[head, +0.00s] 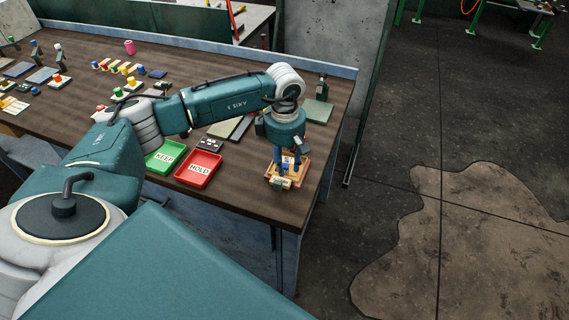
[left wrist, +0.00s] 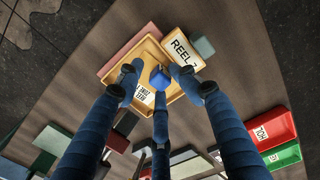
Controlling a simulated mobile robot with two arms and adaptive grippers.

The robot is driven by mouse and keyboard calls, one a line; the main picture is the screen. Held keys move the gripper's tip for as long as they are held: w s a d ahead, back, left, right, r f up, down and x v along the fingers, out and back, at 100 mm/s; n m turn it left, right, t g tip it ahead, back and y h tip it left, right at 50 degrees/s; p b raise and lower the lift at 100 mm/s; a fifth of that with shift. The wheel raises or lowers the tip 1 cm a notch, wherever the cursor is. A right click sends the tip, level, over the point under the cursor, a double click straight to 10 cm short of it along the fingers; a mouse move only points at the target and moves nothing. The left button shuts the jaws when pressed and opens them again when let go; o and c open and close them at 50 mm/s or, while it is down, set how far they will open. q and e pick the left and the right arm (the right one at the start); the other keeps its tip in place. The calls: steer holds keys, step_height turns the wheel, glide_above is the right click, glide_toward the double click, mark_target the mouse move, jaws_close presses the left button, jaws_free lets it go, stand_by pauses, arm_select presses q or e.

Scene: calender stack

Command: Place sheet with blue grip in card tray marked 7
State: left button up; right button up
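My left gripper (head: 286,167) points down over a tan tray (head: 300,176) near the table's right front corner. The grip stands over the tan tray (left wrist: 152,47), beside a white printed label (left wrist: 145,95) that a finger partly covers. I cannot read a 7 there. A tan block marked REEL (left wrist: 182,47) adjoins the tray. My right gripper is out of view.
A red tray marked HOLD (head: 199,169) and a green tray marked KEEP (head: 165,157) lie left of my gripper. A grey-green block with a dark upright part (head: 318,108) stands behind. Several small coloured parts crowd the table's left. The table edge is close on the right.

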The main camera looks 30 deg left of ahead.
mark_target(287, 164)
arm_select(q)
steer(key=shift+s+d+f, duration=0.15)
steer(key=shift+s+f, duration=0.2)
steer(key=shift+f, duration=0.4)
steer(key=shift+r, duration=0.1)
steer(key=shift+w+r+p, duration=0.1)
steer(key=shift+r+p, duration=0.2)
steer(key=shift+p, duration=0.15)
steer(key=shift+w+r+p, duration=0.15)
steer(key=shift+r+p, duration=0.4)
steer(key=shift+p, duration=0.05)
steer(key=r+b, duration=0.1)
steer(key=w+r+b, duration=0.1)
steer(key=shift+r, duration=0.35)
step_height(287, 164, up, 9)
steer(key=b, duration=0.1)
steer(key=shift+s+b, duration=0.25)
steer(key=shift+b, duration=0.1)
